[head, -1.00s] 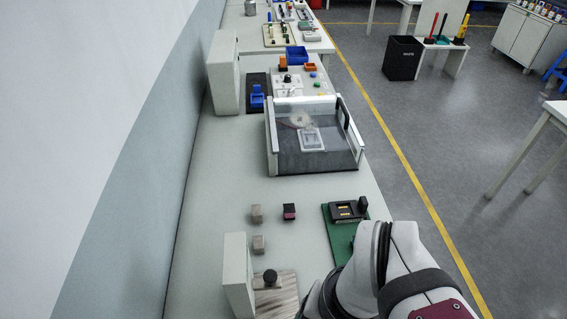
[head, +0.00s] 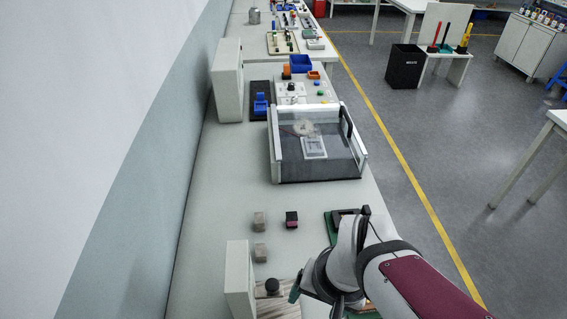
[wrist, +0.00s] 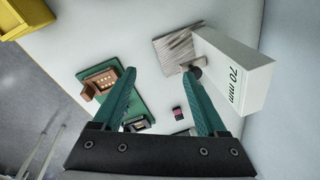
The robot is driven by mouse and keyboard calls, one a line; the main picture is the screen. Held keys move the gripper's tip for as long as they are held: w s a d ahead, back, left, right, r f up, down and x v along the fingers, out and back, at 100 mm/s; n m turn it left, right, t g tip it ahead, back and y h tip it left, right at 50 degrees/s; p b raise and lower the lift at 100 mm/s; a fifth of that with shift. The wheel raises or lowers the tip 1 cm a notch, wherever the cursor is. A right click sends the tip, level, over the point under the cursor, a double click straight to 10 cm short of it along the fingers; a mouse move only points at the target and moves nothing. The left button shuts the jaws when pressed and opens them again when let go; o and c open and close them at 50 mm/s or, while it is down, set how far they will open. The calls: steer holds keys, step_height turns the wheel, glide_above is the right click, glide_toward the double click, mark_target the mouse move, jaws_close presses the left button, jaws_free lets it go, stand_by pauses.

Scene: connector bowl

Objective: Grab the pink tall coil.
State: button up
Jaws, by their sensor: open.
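A small dark block with a pink part (head: 291,219), the only pink piece I see that could be the coil, stands on the grey bench beyond my arm. It also shows in the wrist view as a pink and black block (wrist: 178,113), between the fingers and nearer their bases. My gripper (wrist: 159,75) has two green fingers spread wide with nothing held between them. It is above the bench, apart from the pink piece. In the head view my arm hides most of the gripper.
Two grey-brown blocks (head: 259,221) (head: 261,253) stand left of the pink piece. A white box marked 70 mm (wrist: 236,72) stands beside a wooden board (wrist: 174,48) with a dark knob (wrist: 195,72). A green board (wrist: 125,112) carries a brown connector (wrist: 102,84).

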steer(key=w+d+f+n+t+h, duration=0.1)
steer(key=w+f+t, duration=0.3)
steer(key=w, duration=0.5)
steer(key=w+f+t, duration=0.2)
steer(key=w+f, duration=0.3)
steer(key=w, duration=0.4)
steer(key=n+t+h, duration=0.1)
steer(key=t, duration=0.2)
glide_toward(292, 221)
steer(key=shift+w+d+f, duration=0.3)
steer(key=shift+w+d, duration=0.1)
steer(key=shift+d, duration=0.2)
steer(key=shift+w+d+f, duration=0.3)
steer(key=shift+w+d, duration=0.1)
steer(key=shift+d, duration=0.2)
steer(key=shift+w+a+f+n+t, duration=0.1)
steer(key=shift+a+f+n+t, duration=0.15)
steer(key=shift+f+n+t, duration=0.3)
steer(key=shift+w+a+f+n+t, duration=0.1)
steer(key=shift+a+f+n+t, duration=0.2)
steer(key=shift+f+n+t, duration=0.25)
steer(key=shift+a+n+t+y, duration=0.2)
steer(key=shift+n+t+y, duration=0.1)
steer(key=shift+y, duration=0.1)
steer(key=x, duration=0.7)
steer(key=shift+w+a+f, duration=0.1)
steer(key=shift+w, duration=0.1)
jaws_close()
